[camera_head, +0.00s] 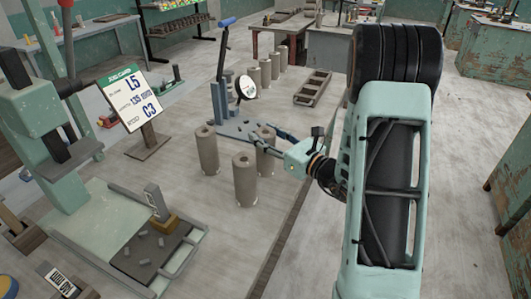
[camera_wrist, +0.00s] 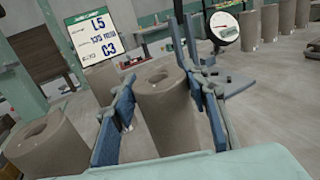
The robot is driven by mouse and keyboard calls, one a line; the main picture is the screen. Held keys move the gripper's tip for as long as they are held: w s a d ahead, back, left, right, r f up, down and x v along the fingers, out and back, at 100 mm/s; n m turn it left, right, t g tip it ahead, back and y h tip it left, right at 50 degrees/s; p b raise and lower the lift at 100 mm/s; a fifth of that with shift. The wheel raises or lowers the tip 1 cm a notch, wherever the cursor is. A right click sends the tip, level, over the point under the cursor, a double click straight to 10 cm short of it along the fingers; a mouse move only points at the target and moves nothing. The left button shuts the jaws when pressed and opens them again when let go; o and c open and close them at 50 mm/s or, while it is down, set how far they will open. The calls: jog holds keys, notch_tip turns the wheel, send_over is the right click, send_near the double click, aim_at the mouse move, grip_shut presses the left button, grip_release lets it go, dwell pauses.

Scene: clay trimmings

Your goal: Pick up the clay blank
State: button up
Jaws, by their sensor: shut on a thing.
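The clay blank between my fingers is a tan hollow cylinder; it shows in the head view (camera_head: 266,163) and in the middle of the wrist view (camera_wrist: 168,105). My gripper (camera_head: 268,143) reaches in from the right at its upper part. In the wrist view, the blue fingers of my gripper (camera_wrist: 165,118) are shut on it, one on each side. The blank is upright; whether its base touches the surface is unclear. A second blank (camera_head: 244,182) stands close in front, also at the wrist view's left (camera_wrist: 38,150). A third blank (camera_head: 207,152) stands to the left.
Several more blanks (camera_head: 265,73) stand in a row farther back, beside a compartmented tray (camera_head: 313,88). A blue lever press (camera_head: 220,105) stands just behind the held blank. A sign (camera_head: 136,97) and a mat with small pieces (camera_head: 150,258) are at the left.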

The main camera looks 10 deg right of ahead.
grip_shut()
jog(key=shift+r, duration=0.1)
jog(key=shift+r, duration=0.1)
